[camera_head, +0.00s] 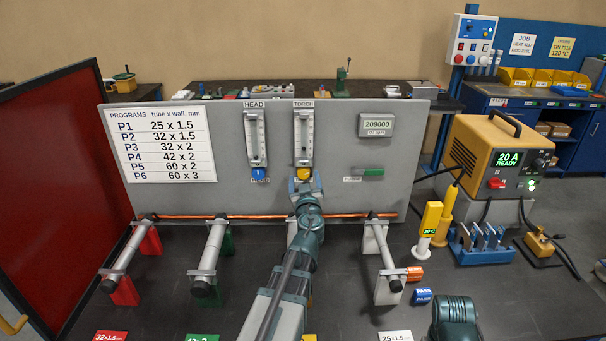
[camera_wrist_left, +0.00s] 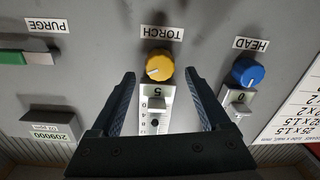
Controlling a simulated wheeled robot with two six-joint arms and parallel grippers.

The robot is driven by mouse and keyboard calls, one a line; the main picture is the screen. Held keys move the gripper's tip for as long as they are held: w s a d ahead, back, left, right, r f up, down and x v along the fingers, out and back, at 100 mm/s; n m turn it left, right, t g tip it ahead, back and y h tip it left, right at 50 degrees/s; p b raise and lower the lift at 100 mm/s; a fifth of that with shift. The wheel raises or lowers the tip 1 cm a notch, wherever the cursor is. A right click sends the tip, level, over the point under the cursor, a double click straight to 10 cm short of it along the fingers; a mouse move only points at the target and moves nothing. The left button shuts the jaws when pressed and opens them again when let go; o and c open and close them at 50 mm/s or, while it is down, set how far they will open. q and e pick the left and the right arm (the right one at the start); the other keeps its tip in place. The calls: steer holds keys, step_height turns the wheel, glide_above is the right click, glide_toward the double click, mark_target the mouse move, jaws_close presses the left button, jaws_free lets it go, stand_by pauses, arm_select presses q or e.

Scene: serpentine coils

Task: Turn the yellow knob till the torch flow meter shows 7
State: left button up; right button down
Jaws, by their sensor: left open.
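The yellow knob (camera_head: 304,173) sits on the grey panel below the torch flow meter (camera_head: 303,135). In the left wrist view, which is upside down, the yellow knob (camera_wrist_left: 159,66) has a white pointer mark, and the small torch readout (camera_wrist_left: 157,91) appears to show 5. My left gripper (camera_head: 305,187) is in front of the panel at the knob. In the wrist view its fingers (camera_wrist_left: 160,76) are open, one on each side, with the knob between and just past the tips. I see no contact.
The blue head knob (camera_wrist_left: 248,71) is beside the yellow one, with a readout of 0. A green purge switch (camera_head: 369,172) is on the other side. A copper tube (camera_head: 250,216) lies across the clamp stands below the panel. An orange power unit (camera_head: 497,160) stands at right.

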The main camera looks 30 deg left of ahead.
mark_target(304, 172)
arm_select(q)
steer(key=x, duration=0.2)
steer(key=shift+w+a, duration=0.2)
steer(key=shift+w, duration=0.1)
jaws_close()
